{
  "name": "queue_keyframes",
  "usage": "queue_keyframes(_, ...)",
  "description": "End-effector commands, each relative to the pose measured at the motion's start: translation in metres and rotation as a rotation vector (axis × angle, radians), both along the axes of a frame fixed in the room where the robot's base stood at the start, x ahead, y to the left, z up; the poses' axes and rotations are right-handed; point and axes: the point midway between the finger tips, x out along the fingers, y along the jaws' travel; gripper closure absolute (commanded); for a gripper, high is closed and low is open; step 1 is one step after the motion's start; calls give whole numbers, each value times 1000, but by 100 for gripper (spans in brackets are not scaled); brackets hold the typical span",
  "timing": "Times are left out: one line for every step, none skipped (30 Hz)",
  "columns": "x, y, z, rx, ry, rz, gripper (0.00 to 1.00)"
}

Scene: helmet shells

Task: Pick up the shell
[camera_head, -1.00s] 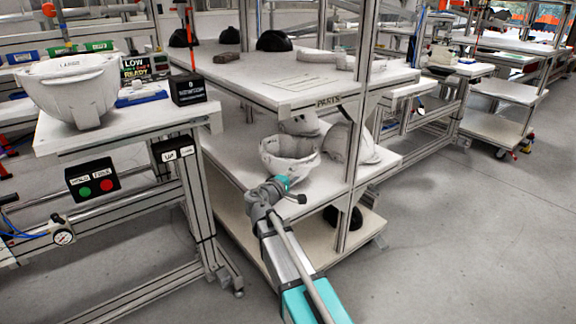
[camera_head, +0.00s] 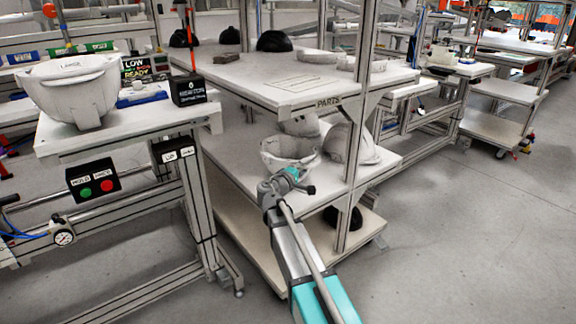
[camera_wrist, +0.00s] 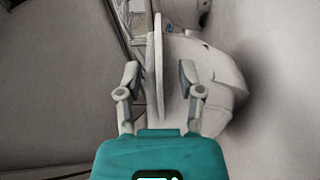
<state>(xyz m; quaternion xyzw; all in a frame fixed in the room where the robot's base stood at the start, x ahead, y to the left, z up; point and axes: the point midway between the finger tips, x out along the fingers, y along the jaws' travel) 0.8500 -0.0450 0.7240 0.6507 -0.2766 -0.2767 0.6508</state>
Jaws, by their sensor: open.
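A white bowl-like shell (camera_head: 288,150) sits open side up on the middle shelf of the parts rack, just beyond the end of my arm. In the wrist view the pale shell (camera_wrist: 222,85) lies to the right, and its thin rim runs upright between the two fingers. My gripper (camera_wrist: 158,78) is open, with a finger on each side of that rim. The right finger overlaps the shell body; whether either finger touches it I cannot tell. In the head view the fingertips are hidden behind my arm's end.
More white shells (camera_head: 362,147) stand close behind and to the right on the same shelf. A rack post (camera_head: 352,180) rises just right of the shell, and the upper shelf (camera_head: 300,90) hangs above. A large shell (camera_head: 72,88) sits on the left bench.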

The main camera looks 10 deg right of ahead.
Motion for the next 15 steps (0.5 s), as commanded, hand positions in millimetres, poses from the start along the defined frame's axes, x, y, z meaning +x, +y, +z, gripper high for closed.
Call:
queue_keyframes(5, -4, 0, 0, 0, -1, 51)
queue_keyframes(6, -6, 0, 0, 0, -1, 51)
queue_keyframes(7, -8, 0, 0, 0, -1, 51)
queue_keyframes(8, -8, 0, 0, 0, -1, 51)
queue_keyframes(8, -9, 0, 0, 0, -1, 51)
queue_keyframes(9, -9, 0, 0, 0, -1, 51)
queue_keyframes(9, -9, 0, 0, 0, -1, 51)
queue_keyframes(9, -9, 0, 0, 0, -1, 51)
queue_keyframes(8, -9, 0, 0, 0, 0, 51)
queue_keyframes(8, -9, 0, 0, 0, 0, 51)
queue_keyframes(8, -9, 0, 0, 0, 0, 51)
queue_keyframes(8, -9, 0, 0, 0, 0, 51)
queue_keyframes(8, -9, 0, 0, 0, 0, 51)
queue_keyframes(8, -9, 0, 0, 0, 0, 51)
queue_keyframes(8, -9, 0, 0, 0, 0, 51)
